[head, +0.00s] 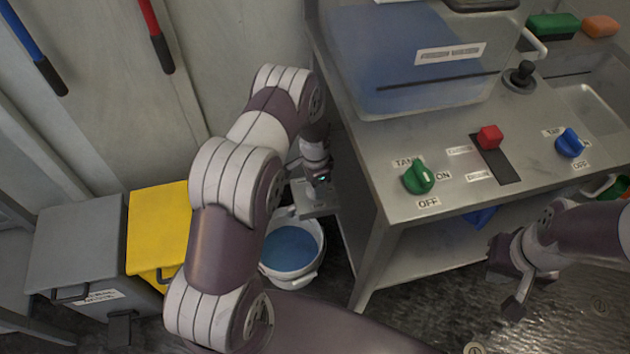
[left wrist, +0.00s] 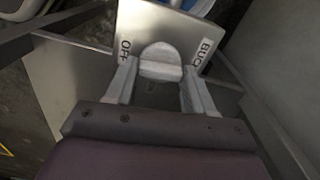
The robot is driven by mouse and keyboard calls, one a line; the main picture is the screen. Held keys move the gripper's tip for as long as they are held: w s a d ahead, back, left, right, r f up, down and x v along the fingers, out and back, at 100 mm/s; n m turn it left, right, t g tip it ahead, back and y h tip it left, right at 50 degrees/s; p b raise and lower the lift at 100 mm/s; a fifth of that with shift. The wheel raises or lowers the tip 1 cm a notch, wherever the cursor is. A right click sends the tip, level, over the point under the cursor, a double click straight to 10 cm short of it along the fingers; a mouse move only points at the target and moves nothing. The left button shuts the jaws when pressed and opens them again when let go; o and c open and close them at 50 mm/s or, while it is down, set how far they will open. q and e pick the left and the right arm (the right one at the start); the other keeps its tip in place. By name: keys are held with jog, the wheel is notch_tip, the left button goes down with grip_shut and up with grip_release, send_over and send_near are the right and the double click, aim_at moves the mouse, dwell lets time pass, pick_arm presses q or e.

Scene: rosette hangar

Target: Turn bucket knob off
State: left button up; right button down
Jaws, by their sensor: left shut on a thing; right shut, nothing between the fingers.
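The bucket knob (left wrist: 160,64) is a light grey rounded knob on a metal plate (left wrist: 145,30) in the left wrist view. The plate carries the label OFF on the left and a partly cut label starting BUC on the right. My left gripper (left wrist: 160,88) is shut on the knob, a finger on either side. In the head view my left gripper (head: 318,184) is by the plate above the white bucket (head: 290,248), which holds blue liquid; the knob is hidden there. My right gripper (head: 508,285) is shut and empty at lower right.
A grey bin (head: 75,240) and a yellow bin (head: 158,225) stand at left.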

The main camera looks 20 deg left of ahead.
pick_arm(q)
jog(key=shift+m, duration=0.6)
jog(key=o, duration=1)
jog(key=shift+o, duration=0.2)
jog(key=shift+r, duration=0.1)
notch_tip(320, 180, up, 13)
jog(key=p, duration=0.2)
jog(key=shift+f, duration=0.2)
